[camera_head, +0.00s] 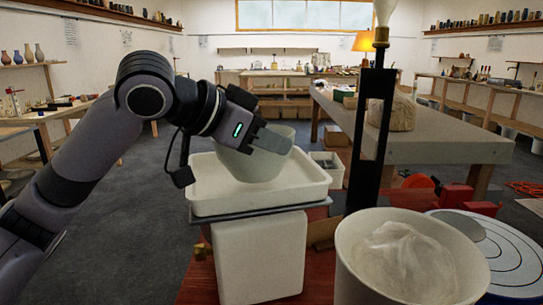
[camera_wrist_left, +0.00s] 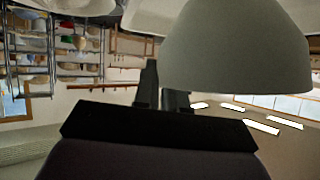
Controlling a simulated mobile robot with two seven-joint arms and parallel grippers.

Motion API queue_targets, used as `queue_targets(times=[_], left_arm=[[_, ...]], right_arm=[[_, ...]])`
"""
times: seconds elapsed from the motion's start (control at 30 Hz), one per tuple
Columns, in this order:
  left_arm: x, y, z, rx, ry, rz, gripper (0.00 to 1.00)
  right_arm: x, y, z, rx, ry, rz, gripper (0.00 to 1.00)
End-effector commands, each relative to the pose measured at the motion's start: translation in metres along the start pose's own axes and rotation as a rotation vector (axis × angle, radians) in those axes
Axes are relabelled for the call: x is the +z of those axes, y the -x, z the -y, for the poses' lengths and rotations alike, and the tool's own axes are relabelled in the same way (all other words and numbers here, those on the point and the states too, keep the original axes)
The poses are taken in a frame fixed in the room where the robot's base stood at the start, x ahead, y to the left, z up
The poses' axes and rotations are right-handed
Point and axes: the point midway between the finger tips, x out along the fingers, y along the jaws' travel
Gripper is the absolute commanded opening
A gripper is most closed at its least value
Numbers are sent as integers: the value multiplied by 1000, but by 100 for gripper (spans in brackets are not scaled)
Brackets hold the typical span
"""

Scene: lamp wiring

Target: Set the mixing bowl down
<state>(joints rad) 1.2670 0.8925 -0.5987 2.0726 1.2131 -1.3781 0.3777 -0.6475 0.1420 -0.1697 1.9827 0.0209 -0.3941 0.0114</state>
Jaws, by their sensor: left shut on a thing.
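The mixing bowl (camera_head: 240,164) is pale grey-green and stands roughly upright over the white tray (camera_head: 210,205) in the head view. My left gripper (camera_head: 272,140) is shut on the bowl's upper part and hides some of its rim. Whether the bowl's base touches the tray floor, I cannot tell. In the left wrist view the bowl (camera_wrist_left: 240,50) fills the upper right, close to my left gripper's dark fingers (camera_wrist_left: 163,97). My right gripper is not in view.
The tray rests on a dark support above a white bin (camera_head: 260,262). A bucket of pale material (camera_head: 350,258) and a round blue-grey disc (camera_head: 510,255) are at the right. A dark upright post (camera_head: 372,140) stands right of the tray. A worktable (camera_head: 450,145) lies behind.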

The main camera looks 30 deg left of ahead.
Motion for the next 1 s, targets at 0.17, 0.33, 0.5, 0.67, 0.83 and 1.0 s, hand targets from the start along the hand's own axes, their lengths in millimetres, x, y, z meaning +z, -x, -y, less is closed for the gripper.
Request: queue_targets(times=[0.17, 0.33, 0.5, 0.67, 0.83, 1.0], left_arm=[[18, -10, -2, -1, 0, 0, 0], [18, -10, -2, 0, 1, 2, 14], [18, -10, -2, 0, 1, 1, 38], [17, -10, -2, 0, 0, 1, 38], [16, 0, -1, -1, 1, -1, 38], [16, 31, 0, -5, -1, -3, 38]], right_arm=[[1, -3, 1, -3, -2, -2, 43], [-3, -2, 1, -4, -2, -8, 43], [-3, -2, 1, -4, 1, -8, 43], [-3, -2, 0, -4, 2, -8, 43], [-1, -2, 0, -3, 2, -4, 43], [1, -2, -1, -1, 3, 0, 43]])
